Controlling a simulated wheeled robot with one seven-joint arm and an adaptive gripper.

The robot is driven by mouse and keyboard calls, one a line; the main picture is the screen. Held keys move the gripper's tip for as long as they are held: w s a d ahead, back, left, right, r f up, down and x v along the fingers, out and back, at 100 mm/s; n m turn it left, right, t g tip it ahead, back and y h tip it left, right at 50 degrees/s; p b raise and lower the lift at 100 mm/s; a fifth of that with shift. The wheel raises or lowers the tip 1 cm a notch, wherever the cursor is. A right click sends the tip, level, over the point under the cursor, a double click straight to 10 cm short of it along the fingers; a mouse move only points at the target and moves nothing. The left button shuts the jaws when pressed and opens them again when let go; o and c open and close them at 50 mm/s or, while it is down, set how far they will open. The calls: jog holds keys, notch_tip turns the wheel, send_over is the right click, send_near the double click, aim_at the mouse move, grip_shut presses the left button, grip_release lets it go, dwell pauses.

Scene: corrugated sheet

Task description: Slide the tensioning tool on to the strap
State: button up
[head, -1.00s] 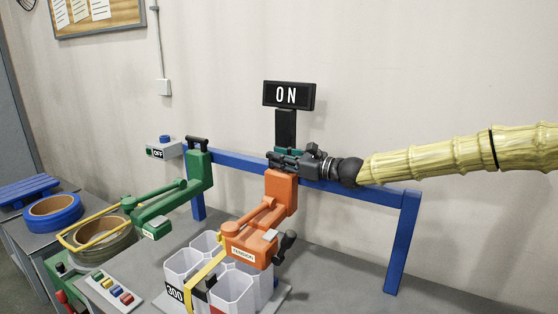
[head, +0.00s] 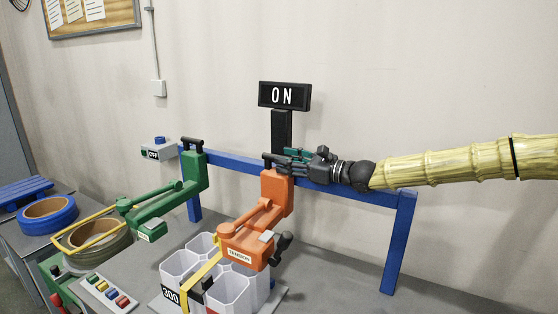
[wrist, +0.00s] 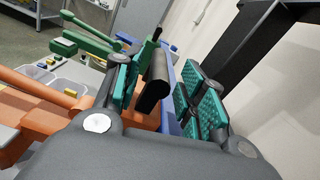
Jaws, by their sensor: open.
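The orange tensioning tool (head: 250,240), labelled TENSION, hangs by its upper block from the blue rail, its lower body beside the white bundle. The yellow strap (head: 207,268) runs over the bundle next to the tool's left side; whether it lies inside the tool I cannot tell. My gripper (head: 291,157) is at the tool's top, by its black handle (head: 273,160). In the wrist view the black handle (wrist: 154,82) stands between the teal finger pads, with a gap to the right pad. The gripper is open.
A similar green tool (head: 165,205) hangs on the blue rail (head: 345,188) to the left. A black post with an ON sign (head: 285,96) rises just behind my gripper. White hexagonal tubes (head: 235,288) form the bundle. The bench is clear at right.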

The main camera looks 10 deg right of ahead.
jog(key=v, duration=0.7)
jog(key=shift+s+d, duration=0.25)
jog(key=shift+d, duration=0.05)
